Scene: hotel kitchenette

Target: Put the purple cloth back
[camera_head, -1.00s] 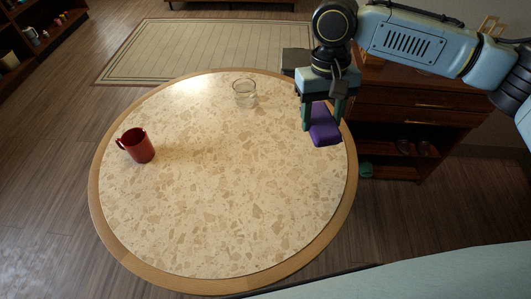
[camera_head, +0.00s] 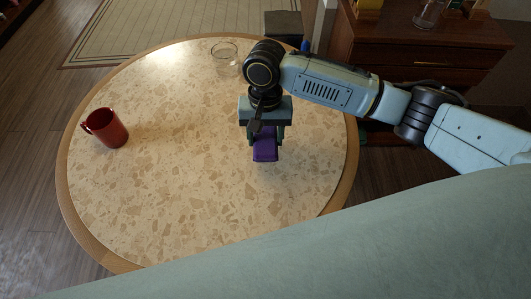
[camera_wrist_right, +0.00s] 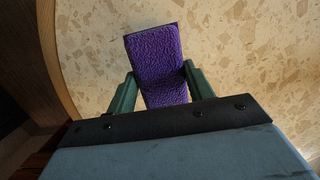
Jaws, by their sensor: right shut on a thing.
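The purple cloth (camera_head: 265,148) is a small folded block with a fuzzy surface. My right gripper (camera_head: 265,140) is shut on it, over the right part of the round table. In the right wrist view the cloth (camera_wrist_right: 158,65) sits between the two green fingers of the right gripper (camera_wrist_right: 160,85), with pale speckled tabletop behind it. I cannot tell exactly how high the cloth is above the table. My left gripper is not in view.
The round table (camera_head: 180,190) has a speckled top and wooden rim. A red mug (camera_head: 106,129) stands at its left and a clear glass (camera_head: 225,55) at the back. A brown cabinet (camera_head: 430,50) stands at the back right. The table's middle is clear.

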